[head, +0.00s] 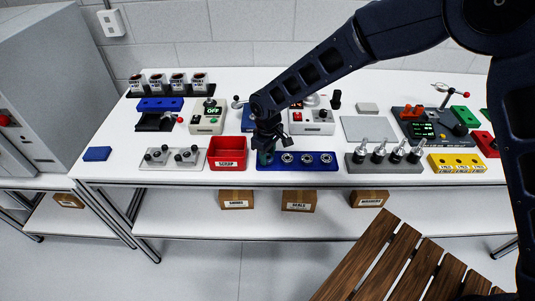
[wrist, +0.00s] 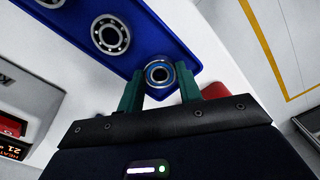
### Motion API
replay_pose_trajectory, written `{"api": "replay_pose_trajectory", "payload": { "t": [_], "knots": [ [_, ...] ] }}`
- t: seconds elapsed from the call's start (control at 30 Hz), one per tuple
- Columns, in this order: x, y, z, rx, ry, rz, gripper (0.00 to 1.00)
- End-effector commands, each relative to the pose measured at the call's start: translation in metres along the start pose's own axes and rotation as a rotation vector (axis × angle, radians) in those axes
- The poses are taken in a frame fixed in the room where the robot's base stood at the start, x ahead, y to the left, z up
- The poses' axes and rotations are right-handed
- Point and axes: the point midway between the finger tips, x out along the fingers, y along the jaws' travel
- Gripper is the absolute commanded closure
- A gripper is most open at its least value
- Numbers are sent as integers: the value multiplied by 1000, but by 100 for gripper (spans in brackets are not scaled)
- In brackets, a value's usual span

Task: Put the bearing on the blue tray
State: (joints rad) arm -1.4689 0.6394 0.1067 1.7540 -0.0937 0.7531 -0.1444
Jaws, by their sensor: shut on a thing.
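My gripper (head: 265,156) is over the left end of a long blue strip (head: 326,166) that carries several bearings. In the wrist view its green fingers (wrist: 159,80) are shut on a bearing (wrist: 158,73), a metal ring with blue showing through its hole. The held bearing is at the end of the blue strip (wrist: 158,34); I cannot tell whether it is seated or slightly raised. Other bearings (head: 287,157) sit in a row to the right on the strip. A blue flat piece (head: 247,120), perhaps the blue tray, lies behind my gripper, partly hidden by my arm.
A red scrap bin (head: 227,165) stands just left of the strip. A grey holder with upright tools (head: 384,167) is to the right. A device with a green display (head: 208,119) and another with a red switch (head: 311,122) stand behind. A bare grey plate (head: 368,129) lies right of them.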

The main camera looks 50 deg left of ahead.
Motion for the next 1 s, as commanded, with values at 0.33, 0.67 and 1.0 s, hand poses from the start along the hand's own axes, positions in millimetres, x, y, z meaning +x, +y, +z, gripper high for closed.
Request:
{"api": "replay_pose_trajectory", "payload": {
  "t": [0.33, 0.67, 1.0],
  "knots": [
    [2, 0, 0, -1, 0, 0, 63],
    [1, 0, 0, -1, 0, 0, 56],
    [-40, 0, -1, 0, 3, 0, 56]
  ]
}}
